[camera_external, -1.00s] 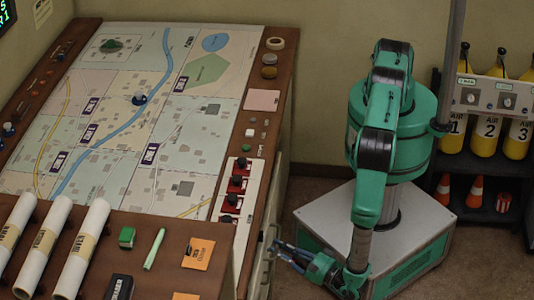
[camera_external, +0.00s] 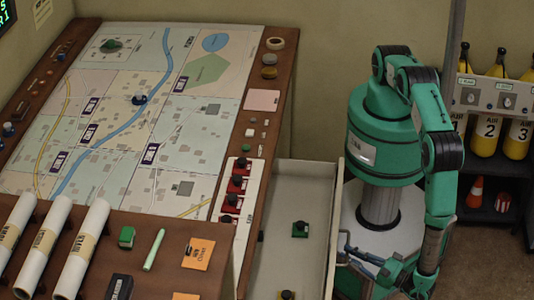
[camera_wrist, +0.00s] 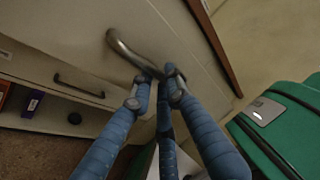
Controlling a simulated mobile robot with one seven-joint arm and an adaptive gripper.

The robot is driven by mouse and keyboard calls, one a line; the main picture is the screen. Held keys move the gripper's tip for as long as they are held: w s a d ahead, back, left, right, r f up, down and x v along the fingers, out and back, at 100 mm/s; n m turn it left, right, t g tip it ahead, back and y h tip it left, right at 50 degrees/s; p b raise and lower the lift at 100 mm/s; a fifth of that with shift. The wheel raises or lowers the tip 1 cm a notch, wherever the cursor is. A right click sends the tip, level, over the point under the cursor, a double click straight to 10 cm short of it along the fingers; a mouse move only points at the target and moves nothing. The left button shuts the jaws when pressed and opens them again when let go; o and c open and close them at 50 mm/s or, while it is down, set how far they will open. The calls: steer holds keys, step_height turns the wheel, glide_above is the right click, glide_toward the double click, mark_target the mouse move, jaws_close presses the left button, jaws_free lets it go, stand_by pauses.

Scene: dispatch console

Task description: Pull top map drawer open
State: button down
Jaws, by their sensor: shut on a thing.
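The top map drawer (camera_external: 318,185) is pulled far out from the right side of the map console in the external view. Its pale front panel stands close to my base. Its handle (camera_wrist: 128,52) is a curved metal bar on the front panel in the wrist view. My gripper (camera_external: 352,250) is at the outer face of the drawer front. In the wrist view my blue-wrapped fingers (camera_wrist: 156,88) are shut on the lower end of the handle. The fingers hide part of that end.
A lower drawer handle (camera_wrist: 78,86) shows on the cabinet front. The console top (camera_external: 130,110) carries a map, rolled charts (camera_external: 80,250) and red switches (camera_external: 238,186). A rack with yellow cylinders (camera_external: 487,130) stands at the right. My arm and base fill the room beside the drawer.

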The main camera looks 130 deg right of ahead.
steer(key=shift+s+a, duration=0.6)
steer(key=shift+a, duration=0.1)
steer(key=c, duration=1.7)
jaws_free()
steer(key=shift+o, duration=0.2)
steer(key=v, duration=1.2)
